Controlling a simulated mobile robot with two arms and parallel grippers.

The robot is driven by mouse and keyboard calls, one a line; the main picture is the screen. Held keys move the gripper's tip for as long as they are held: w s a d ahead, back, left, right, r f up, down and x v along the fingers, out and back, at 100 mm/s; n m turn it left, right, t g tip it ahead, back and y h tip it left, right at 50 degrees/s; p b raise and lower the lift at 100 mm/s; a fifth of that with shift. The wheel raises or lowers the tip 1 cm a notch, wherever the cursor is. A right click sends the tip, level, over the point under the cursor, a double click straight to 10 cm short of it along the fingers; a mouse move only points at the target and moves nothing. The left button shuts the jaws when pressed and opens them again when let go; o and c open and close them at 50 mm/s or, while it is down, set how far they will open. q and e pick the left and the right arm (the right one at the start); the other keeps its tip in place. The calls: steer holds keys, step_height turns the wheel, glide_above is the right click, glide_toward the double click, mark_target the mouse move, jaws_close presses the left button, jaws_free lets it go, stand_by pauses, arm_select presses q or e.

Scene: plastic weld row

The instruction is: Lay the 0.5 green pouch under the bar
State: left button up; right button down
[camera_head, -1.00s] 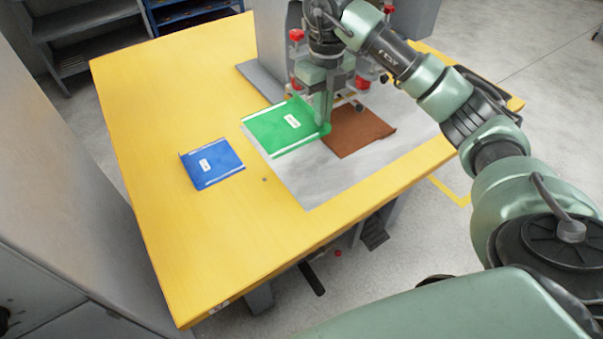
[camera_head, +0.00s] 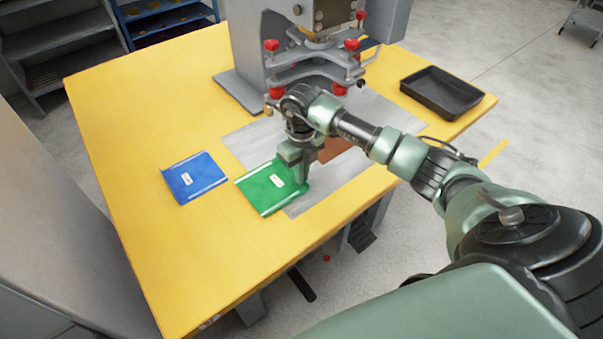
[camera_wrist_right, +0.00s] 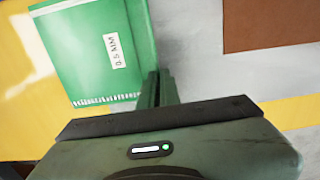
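The green pouch (camera_head: 268,188), with a white label, is over the left front edge of the grey mat and the yellow table. In the right wrist view the pouch (camera_wrist_right: 85,55) shows a label reading 0.5 MM. My right gripper (camera_head: 302,174) is shut on its right edge; the narrow fingers (camera_wrist_right: 157,90) are close together there. Whether the pouch touches the surface I cannot tell. The welding machine's bar assembly (camera_head: 315,70), with red knobs, stands behind, clear of the pouch. My arm partly hides the space below it. My left gripper is out of view.
A blue pouch (camera_head: 194,179) lies on the yellow table (camera_head: 190,260) at left. A brown sheet (camera_head: 334,149) lies on the grey mat (camera_head: 248,143), partly behind my arm; it also shows in the wrist view (camera_wrist_right: 270,22). A black tray (camera_head: 441,92) sits at back right.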

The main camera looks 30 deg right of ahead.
steer(key=shift+f, duration=0.2)
steer(key=shift+f, duration=0.1)
steer(key=c, duration=2.1)
jaws_free()
steer(key=o, duration=0.5)
steer(key=shift+c, duration=0.2)
